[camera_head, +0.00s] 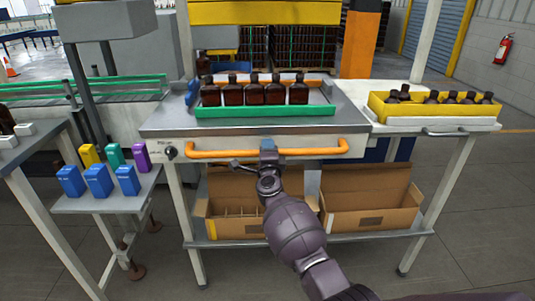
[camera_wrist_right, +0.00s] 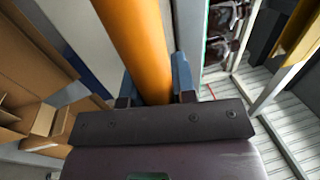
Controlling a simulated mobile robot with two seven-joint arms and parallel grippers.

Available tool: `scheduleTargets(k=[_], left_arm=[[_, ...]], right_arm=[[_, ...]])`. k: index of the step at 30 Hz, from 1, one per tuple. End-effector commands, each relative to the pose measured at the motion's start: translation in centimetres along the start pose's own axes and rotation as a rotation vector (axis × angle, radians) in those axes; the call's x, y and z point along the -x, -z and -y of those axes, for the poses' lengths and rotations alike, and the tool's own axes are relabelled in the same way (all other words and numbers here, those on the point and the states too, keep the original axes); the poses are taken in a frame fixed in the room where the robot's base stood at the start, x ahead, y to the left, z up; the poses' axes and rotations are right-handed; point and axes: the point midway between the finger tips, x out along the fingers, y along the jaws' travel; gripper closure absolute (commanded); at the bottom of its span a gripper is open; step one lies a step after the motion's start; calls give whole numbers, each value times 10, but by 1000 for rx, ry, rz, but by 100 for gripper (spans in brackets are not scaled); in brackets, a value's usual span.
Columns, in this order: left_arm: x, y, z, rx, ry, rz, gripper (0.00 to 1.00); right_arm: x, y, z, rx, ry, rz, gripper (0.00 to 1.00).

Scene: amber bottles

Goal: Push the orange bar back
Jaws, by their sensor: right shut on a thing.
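The orange bar (camera_head: 215,153) runs across the front of the middle workbench, below its top, with bent ends at left and right. My right gripper (camera_head: 268,147) is at the middle of the bar and shut on it. In the right wrist view the bar (camera_wrist_right: 138,45) passes between the two blue-tipped fingers of the gripper (camera_wrist_right: 155,88). A green tray (camera_head: 265,111) with several amber bottles (camera_head: 254,92) standing in a row is on the bench top behind the bar. My left gripper is not in view.
A yellow tray (camera_head: 432,110) with amber bottles stands on the right side table. Two open cardboard boxes (camera_head: 370,198) sit on the shelf under the bench. A low side table (camera_head: 105,200) at left holds blue, yellow, green and purple boxes. Open floor lies at right.

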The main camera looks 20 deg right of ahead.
Motion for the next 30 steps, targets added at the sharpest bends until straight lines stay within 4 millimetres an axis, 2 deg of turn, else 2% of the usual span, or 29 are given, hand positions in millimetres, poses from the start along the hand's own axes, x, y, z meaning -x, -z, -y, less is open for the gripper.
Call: scheduleTargets(k=[12,13,18,30], left_arm=[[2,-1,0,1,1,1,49],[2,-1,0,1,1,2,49],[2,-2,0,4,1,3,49],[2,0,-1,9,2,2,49]], right_arm=[[-5,1,3,-1,5,0,100],[-5,1,4,-1,5,0,73],[-4,1,3,0,4,0,49],[4,0,2,-1,2,1,49]])
